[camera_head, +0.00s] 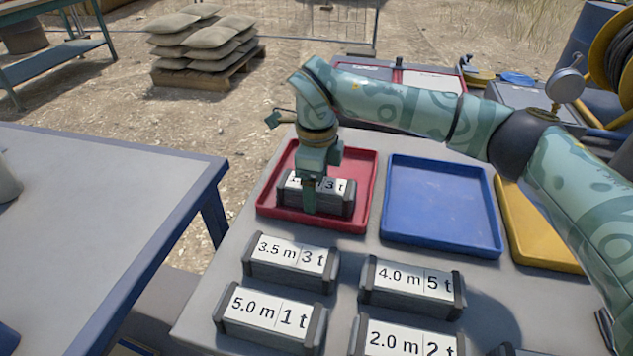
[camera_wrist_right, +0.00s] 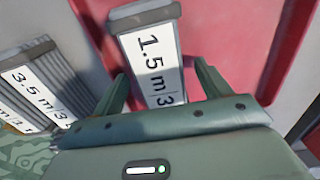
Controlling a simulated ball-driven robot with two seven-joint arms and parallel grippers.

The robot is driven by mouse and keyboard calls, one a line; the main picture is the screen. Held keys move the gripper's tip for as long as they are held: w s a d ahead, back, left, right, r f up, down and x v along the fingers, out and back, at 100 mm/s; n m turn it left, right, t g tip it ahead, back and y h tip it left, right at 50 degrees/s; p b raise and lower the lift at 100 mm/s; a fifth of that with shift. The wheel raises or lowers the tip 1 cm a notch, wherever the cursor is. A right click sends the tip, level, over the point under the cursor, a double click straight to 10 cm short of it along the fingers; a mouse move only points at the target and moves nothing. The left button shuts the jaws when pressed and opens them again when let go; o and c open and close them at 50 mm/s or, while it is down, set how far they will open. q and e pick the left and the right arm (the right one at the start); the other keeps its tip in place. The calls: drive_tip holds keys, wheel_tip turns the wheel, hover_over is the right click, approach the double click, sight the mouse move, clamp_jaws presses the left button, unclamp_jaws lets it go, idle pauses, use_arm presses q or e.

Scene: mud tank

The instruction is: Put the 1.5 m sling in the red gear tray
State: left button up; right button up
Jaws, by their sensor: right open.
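The 1.5 m sling (camera_wrist_right: 153,60) is a dark block with a white label reading 1.5 m. It lies in the red gear tray (camera_head: 364,177), and in the head view (camera_head: 335,205) part of its label is hidden behind my gripper. My right gripper (camera_head: 312,200) is over the tray at the sling. In the right wrist view its two fingers (camera_wrist_right: 158,85) stand apart, one on each side of the sling, with gaps showing. The red tray's floor also shows in the wrist view (camera_wrist_right: 235,35). My left gripper is not in view.
Blocks labelled 3.5 m (camera_head: 290,262), 4.0 m (camera_head: 411,288), 5.0 m (camera_head: 268,317) and 2.0 m (camera_head: 405,342) lie in front of the tray. An empty blue tray (camera_head: 440,205) and a yellow tray (camera_head: 535,225) stand to the right.

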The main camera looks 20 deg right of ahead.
use_arm(q)
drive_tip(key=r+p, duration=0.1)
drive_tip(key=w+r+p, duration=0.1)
drive_tip(key=p, duration=0.1)
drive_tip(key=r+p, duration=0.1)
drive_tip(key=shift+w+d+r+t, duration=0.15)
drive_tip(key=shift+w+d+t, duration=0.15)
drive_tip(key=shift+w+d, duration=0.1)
use_arm(e)
wheel_tip(320, 180, up, 12)
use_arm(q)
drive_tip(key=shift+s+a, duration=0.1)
use_arm(e)
drive_tip(key=shift+r, duration=0.1)
